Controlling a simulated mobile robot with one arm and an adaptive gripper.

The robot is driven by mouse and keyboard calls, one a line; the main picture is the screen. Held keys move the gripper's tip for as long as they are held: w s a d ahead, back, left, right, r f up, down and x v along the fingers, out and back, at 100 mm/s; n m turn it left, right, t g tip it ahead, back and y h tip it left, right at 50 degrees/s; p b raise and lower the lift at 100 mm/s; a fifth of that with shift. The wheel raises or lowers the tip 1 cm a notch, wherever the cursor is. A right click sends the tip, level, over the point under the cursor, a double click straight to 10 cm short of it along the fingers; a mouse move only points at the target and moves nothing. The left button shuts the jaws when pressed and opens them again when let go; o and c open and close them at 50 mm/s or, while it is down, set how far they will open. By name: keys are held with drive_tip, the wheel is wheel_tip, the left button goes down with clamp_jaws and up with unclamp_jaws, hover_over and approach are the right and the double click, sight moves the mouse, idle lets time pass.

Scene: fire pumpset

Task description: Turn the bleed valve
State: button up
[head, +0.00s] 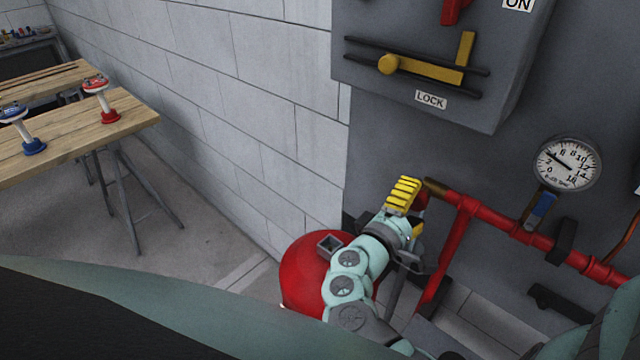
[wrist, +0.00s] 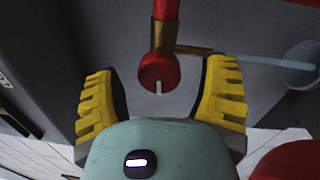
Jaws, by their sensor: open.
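The bleed valve appears to be the red round knob (wrist: 158,72) with a white mark, at the end of a red pipe beside a brass fitting (wrist: 190,49). In the wrist view it sits between the tips of my open gripper (wrist: 160,80), with a visible gap to each yellow finger. How deep it lies between them is hard to tell. In the head view my gripper (head: 410,212) is at the left end of the red pipe (head: 490,225). The knob is mostly hidden there behind the fingers; a little red shows beside them.
A grey control box (head: 430,50) with a yellow lock lever (head: 425,70) hangs above my gripper. A pressure gauge (head: 567,163) with a blue-handled valve (head: 540,210) is to the right. A red tank (head: 305,265) is below left. A wooden table (head: 75,130) stands far left.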

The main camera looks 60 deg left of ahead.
drive_tip(key=v, duration=1)
drive_tip(key=shift+s, duration=0.35)
